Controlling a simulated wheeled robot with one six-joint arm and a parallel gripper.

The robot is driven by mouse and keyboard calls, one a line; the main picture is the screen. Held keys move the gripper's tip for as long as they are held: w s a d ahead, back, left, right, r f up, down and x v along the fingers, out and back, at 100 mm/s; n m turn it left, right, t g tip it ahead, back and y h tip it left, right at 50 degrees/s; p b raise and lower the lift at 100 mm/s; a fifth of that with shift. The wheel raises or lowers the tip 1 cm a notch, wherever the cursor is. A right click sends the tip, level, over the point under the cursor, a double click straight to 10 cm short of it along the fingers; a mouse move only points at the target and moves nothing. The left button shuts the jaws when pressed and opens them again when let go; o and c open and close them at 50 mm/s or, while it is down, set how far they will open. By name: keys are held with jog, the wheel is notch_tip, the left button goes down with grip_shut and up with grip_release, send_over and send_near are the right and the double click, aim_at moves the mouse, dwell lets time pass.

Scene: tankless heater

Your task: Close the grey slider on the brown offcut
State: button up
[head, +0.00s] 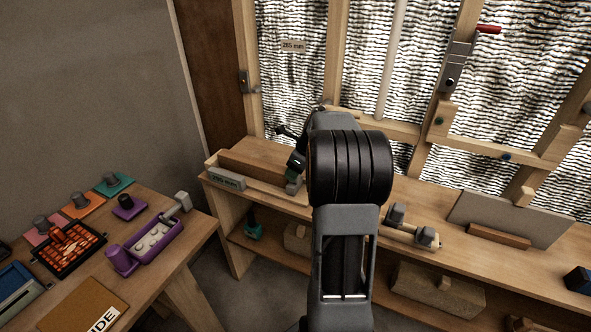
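A long brown block (250,168), which looks like the offcut, lies on the wooden bench at the back, left of my arm. A grey block (293,185), which looks like the slider, stands at its right end. I cannot tell whether the two touch. My gripper (294,168) is just above the grey block, beside the brown block's right end. My arm covers the bench right of it. The fingers are small and dark here, so I cannot see whether they are open or hold the grey block.
Grey-knobbed parts (411,228) and a grey panel (505,218) stand right of my arm. A side table (165,262) at left holds trays and coloured pads. Wall studs rise behind the bench.

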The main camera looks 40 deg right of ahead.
grip_shut()
jog(key=shift+w+a+r+p, duration=0.15)
jog(key=shift+r+p, duration=0.1)
jog(key=shift+p, duration=0.65)
jog(key=shift+f, duration=0.15)
jog(key=shift+o, duration=1.4)
grip_release()
jog(key=shift+w, duration=0.1)
jog(key=p+v, duration=0.2)
jog(key=v, duration=1.1)
jog(key=shift+s+r, duration=0.25)
jog(key=shift+r, duration=0.05)
